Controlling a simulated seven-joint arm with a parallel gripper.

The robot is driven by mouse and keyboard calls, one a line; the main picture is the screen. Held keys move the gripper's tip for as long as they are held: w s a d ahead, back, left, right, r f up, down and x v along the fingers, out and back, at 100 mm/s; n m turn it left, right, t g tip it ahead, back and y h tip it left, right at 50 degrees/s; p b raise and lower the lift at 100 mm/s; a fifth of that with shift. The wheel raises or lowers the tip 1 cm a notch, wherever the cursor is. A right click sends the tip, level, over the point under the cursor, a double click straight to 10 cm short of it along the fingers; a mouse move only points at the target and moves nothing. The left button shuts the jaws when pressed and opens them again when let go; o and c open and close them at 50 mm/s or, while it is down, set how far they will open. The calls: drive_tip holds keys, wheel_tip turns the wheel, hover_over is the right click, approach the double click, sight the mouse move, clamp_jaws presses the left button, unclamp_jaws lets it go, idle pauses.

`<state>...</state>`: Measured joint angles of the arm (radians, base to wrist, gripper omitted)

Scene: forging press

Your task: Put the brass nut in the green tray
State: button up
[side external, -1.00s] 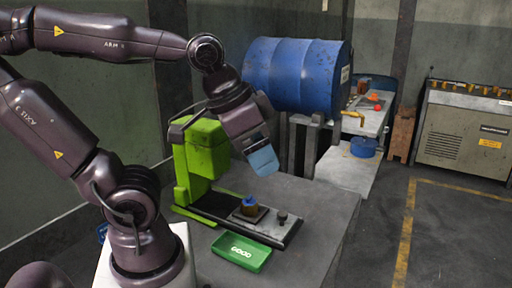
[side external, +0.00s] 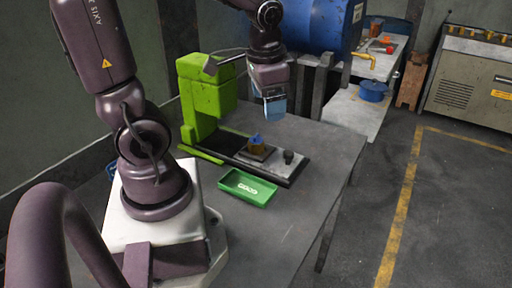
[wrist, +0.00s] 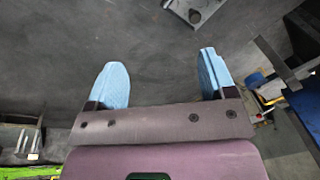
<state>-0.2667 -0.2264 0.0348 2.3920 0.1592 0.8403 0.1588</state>
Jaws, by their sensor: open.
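The brass nut (side external: 257,149) sits on a small square plate on the black press bed, with something blue on its top. The green tray (side external: 262,200), marked GOOD, lies on the grey table in front of the bed. My gripper (side external: 274,115) hangs above and slightly right of the nut in the side view, apart from it and pointing down. In the wrist view my gripper (wrist: 162,75) shows two blue fingers wide apart with nothing between them. I cannot make out the nut or the tray in the wrist view.
The green press (side external: 205,105) stands left of the nut, behind the bed. A dark knob (side external: 289,157) stands on the bed's right end. A blue barrel (side external: 320,25) is behind my gripper. The table's right side (side external: 335,150) is clear.

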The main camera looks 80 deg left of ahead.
sight(257, 136)
drive_tip(key=a+f+m+y, duration=0.1)
drive_tip(key=a+f+m, duration=0.4)
drive_tip(key=a+f, duration=0.1)
drive_tip(key=w+a+f+m+g, duration=0.1)
drive_tip(key=a+f+m, duration=0.4)
drive_tip(key=a+f, duration=0.1)
drive_tip(key=w+a+f+m+g+y, duration=0.1)
drive_tip(key=a+f+m, duration=0.4)
drive_tip(key=a+f, duration=0.1)
drive_tip(key=shift+w+a+f+m+y, duration=0.1)
drive_tip(key=shift+w+f+m+y, duration=0.1)
drive_tip(key=shift+m+y, duration=0.1)
drive_tip(key=shift+x, duration=2.65)
drive_tip(key=c, duration=1.4)
drive_tip(key=shift+r, duration=0.1)
